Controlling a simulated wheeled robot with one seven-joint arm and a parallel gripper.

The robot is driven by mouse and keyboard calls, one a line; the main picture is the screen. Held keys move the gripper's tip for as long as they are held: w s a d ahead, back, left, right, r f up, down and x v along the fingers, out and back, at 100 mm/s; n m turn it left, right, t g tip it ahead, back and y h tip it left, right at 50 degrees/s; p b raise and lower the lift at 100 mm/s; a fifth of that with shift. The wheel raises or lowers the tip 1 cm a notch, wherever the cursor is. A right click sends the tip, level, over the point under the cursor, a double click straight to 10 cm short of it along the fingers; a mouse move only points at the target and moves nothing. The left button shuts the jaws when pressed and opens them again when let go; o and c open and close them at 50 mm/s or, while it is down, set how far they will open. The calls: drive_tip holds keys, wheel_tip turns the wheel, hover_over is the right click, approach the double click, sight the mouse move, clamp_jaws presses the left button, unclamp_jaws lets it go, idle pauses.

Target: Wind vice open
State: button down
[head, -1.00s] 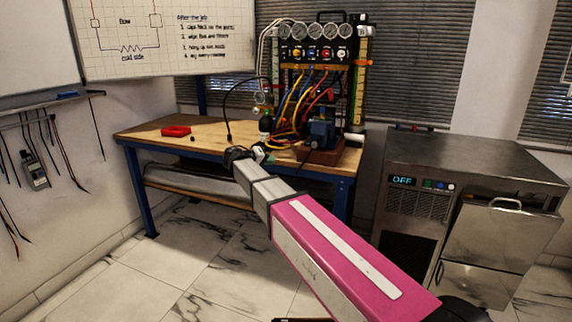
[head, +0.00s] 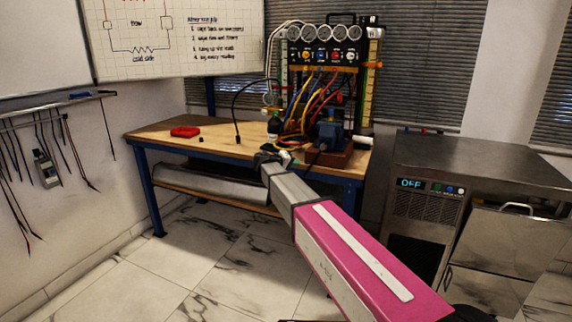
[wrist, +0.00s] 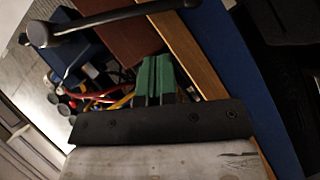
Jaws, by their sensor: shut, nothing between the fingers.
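The blue vice (head: 328,133) is mounted on a red-brown block (head: 333,158) at the right front of the bench. My gripper (head: 288,156) is just left of the vice in the head view, near the bench's front edge. In the wrist view its green fingers (wrist: 155,80) are together, with nothing seen between them. The vice's dark handle bar (wrist: 110,20), with a round end knob, crosses the top of the wrist view, apart from the fingers. The blue vice body (wrist: 75,50) lies behind it, partly hidden. The jaw gap is not clear.
Hoses (head: 295,120) run to the gauge panel (head: 323,48) behind the vice. A steel machine (head: 480,165) stands at right. The tiled floor in front is clear.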

sight(308, 169)
drive_tip(key=shift+s+d+f, duration=0.15)
drive_tip(key=shift+d+f, duration=0.35)
drive_tip(key=shift+d, duration=0.35)
drive_tip(key=shift+s+d+f, duration=0.15)
drive_tip(key=shift+d+f, duration=0.3)
drive_tip(key=shift+d, duration=0.4)
drive_tip(key=shift+d+f, duration=0.1)
drive_tip(key=shift+s+d+f+n+h, duration=0.15)
drive_tip(key=shift+d+n+h, duration=0.05)
drive_tip(key=shift+n+h, duration=0.1)
drive_tip(key=shift+f, duration=0.1)
